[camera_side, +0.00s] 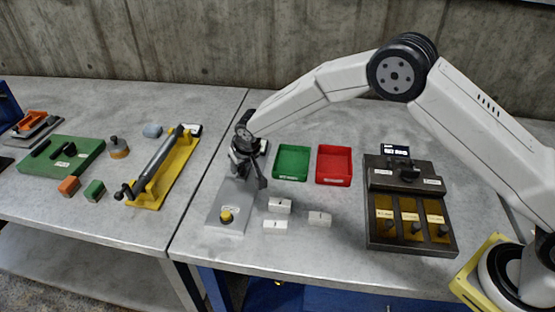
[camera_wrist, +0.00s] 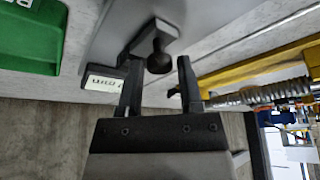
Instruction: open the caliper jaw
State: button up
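The caliper is a grey plate (camera_side: 228,207) with a yellow button (camera_side: 226,216) at its front end, near the table's left edge in the side view. My gripper (camera_side: 250,178) is low over its back part and hides much of the jaw there. In the wrist view the caliper's grey body (camera_wrist: 135,22) carries a small block with a dark round knob (camera_wrist: 158,60). My gripper (camera_wrist: 162,72) is open, with one finger on each side of the knob. Gaps show beside the knob; I cannot tell its depth between the fingers. A small readout (camera_wrist: 105,84) sits beside it.
A dark box with yellow compartments (camera_side: 410,215) is further right. A yellow fixture (camera_side: 163,170) stands on the left table.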

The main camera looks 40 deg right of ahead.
grip_shut()
dwell(1.2)
